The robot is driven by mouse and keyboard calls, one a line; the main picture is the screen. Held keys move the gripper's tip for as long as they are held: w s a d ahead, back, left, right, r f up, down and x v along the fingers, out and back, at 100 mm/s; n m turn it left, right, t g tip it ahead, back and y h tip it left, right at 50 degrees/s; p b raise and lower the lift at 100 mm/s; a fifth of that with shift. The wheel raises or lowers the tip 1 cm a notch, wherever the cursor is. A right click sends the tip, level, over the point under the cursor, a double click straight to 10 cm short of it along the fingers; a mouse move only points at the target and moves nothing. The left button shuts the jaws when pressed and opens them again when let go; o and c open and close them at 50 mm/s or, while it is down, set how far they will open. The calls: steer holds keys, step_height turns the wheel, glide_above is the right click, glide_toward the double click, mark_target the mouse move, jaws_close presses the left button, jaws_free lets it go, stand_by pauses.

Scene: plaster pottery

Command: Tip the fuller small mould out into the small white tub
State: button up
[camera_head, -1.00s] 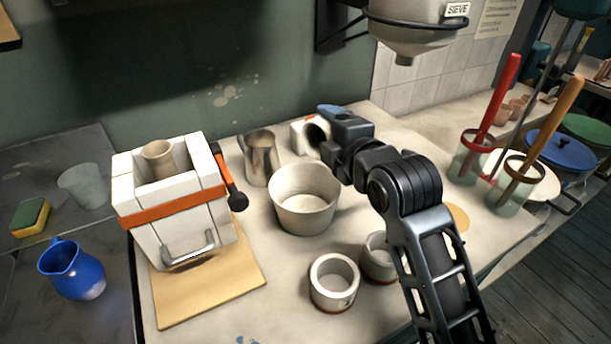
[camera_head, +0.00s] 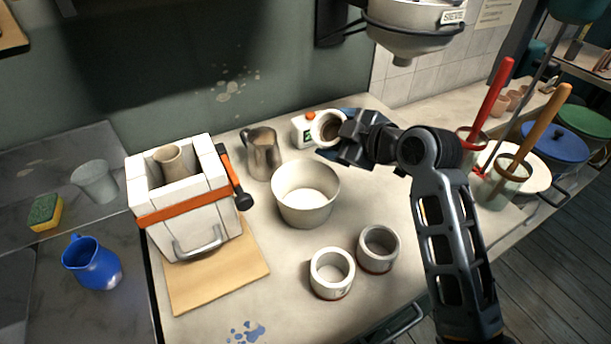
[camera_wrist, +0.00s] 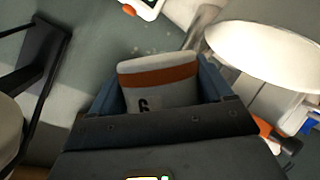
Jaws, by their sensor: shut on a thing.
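My gripper (camera_head: 338,130) is shut on a small pale mould (camera_head: 327,127), held behind and above the white tub, to its upper right. The held mould is tilted, its round opening facing the head camera and brownish inside. In the wrist view the mould (camera_wrist: 160,88) sits between the jaws, with an orange-brown band and a dark "6". The white tub (camera_head: 306,212) stands upright mid-table; its inside looks pale. Two more small round moulds stand upright in front, one at left (camera_head: 332,286) and one at right (camera_head: 379,262). Their fill levels are hard to tell.
A metal jug (camera_head: 263,155) stands left of the tub, near a white device with an orange knob (camera_head: 302,130). A strapped white block mould (camera_head: 190,212) sits on a board (camera_head: 220,285) at left.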

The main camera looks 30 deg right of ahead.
steer(key=w+d+f+m+y+b, duration=0.1)
steer(key=d+f+m+y, duration=0.3)
steer(key=m, duration=0.1)
steer(key=shift+d+f+g+b, duration=0.3)
steer(key=shift+d+g+b, duration=0.05)
steer(key=shift+g+b, duration=0.05)
